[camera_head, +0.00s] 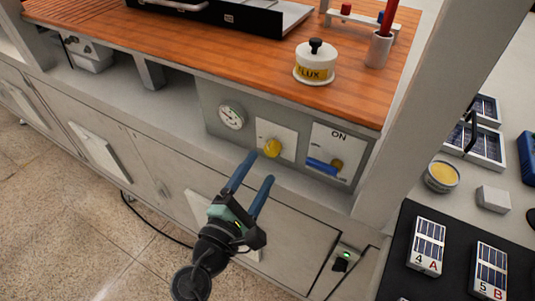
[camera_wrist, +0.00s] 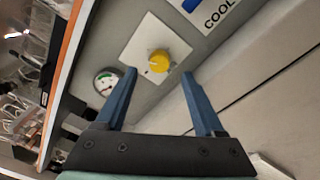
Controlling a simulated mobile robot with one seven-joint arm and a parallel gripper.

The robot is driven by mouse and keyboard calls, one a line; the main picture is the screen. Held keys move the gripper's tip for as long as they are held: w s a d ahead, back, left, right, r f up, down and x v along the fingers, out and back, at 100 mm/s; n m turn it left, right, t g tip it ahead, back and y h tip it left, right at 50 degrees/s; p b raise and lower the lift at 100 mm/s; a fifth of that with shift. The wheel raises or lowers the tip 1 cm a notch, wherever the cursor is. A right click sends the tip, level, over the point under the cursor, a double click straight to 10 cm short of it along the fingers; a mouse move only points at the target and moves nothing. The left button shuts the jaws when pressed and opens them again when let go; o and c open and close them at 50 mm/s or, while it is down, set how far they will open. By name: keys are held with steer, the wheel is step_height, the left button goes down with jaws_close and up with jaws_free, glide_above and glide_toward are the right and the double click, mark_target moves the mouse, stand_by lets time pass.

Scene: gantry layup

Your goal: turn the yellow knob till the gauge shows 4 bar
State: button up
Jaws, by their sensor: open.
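The yellow knob (camera_head: 272,147) sits on a white square plate on the grey panel under the wooden bench top. The gauge (camera_head: 232,116), a round white dial, is on the panel to the knob's left; its reading is too small to tell. My gripper (camera_head: 258,168) is open and empty, its blue fingers pointing toward the panel just short of the knob. In the wrist view the knob (camera_wrist: 158,61) shows beyond and between the fingertips of my gripper (camera_wrist: 158,75), apart from both.
Right of the knob is a plate marked ON with a blue lever (camera_head: 322,167). A flux pot (camera_head: 315,64) and a pen cup (camera_head: 379,49) stand on the bench top (camera_head: 240,55) above. A post (camera_head: 420,110) rises at the right. Cabinet doors lie below.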

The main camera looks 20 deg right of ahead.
mark_target(270, 152)
steer(key=x, duration=0.5)
steer(key=shift+a, duration=0.1)
jaws_close()
